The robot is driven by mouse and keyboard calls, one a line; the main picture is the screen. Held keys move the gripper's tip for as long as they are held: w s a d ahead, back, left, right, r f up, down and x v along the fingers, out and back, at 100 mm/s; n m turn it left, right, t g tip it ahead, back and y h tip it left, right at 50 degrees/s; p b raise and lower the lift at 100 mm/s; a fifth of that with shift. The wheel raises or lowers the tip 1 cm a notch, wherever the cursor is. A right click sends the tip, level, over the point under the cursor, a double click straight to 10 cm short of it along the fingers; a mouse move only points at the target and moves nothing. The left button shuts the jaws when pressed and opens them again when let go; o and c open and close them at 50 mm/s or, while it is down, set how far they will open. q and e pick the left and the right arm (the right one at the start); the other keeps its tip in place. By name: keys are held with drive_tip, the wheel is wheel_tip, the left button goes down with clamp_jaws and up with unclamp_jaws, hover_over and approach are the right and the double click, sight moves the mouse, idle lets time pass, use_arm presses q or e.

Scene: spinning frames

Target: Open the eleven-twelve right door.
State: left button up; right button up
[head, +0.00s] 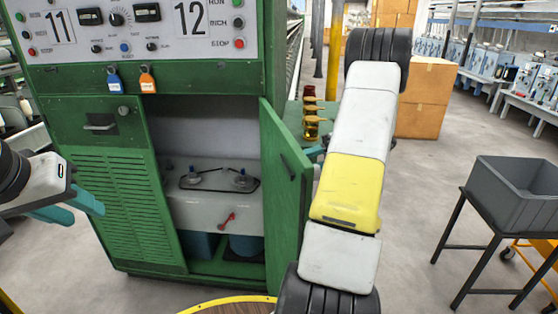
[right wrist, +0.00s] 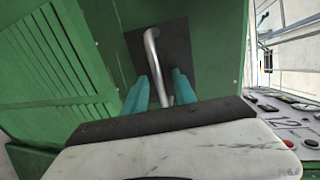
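The eleven-twelve right door (head: 288,185) is green and stands swung wide out from the cabinet, its inner face towards the head camera. The compartment behind it shows. Its metal handle (right wrist: 152,52) is on the outer face, over a dark plate in the right wrist view, and hidden in the head view. My right gripper (right wrist: 165,82) has its teal fingers on either side of the handle, close against it, and looks shut on it. In the head view my right arm hides most of that gripper. My left gripper (head: 88,208) is open and empty, in front of the shut left door (head: 125,205).
The control panel (head: 130,30) with 11 and 12 is above the doors. A blue tag (head: 115,85) and an orange tag (head: 147,82) hang below it. A grey crate (head: 515,195) stands on a stand at right. Cardboard boxes (head: 425,97) stand behind. Floor between is clear.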

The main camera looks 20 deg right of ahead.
drive_tip(key=v, duration=0.7)
drive_tip(key=shift+d, duration=0.35)
drive_tip(key=shift+s+r, duration=0.1)
drive_tip(key=w+a+r+t+h, duration=0.3)
drive_tip(key=w+r+t+h, duration=0.35)
drive_tip(key=w+r, duration=0.45)
drive_tip(key=w+a+r+t+h, duration=0.3)
drive_tip(key=w+r+t+h, duration=0.4)
drive_tip(key=r, duration=0.5)
drive_tip(key=s+a+f+g, duration=0.3)
drive_tip(key=s+a, duration=0.3)
drive_tip(key=s, duration=0.4)
drive_tip(key=s+a+f+n+g, duration=0.1)
drive_tip(key=s+a+f+g, duration=0.2)
drive_tip(key=s+a+f, duration=0.3)
drive_tip(key=s+a+f+n+g, duration=0.1)
drive_tip(key=s+a+f+g, duration=0.2)
drive_tip(key=s, duration=1.1)
drive_tip(key=a+f, duration=0.2)
drive_tip(key=a, duration=0.3)
drive_tip(key=shift+s+f+g, duration=0.2)
drive_tip(key=shift+s+g, duration=0.15)
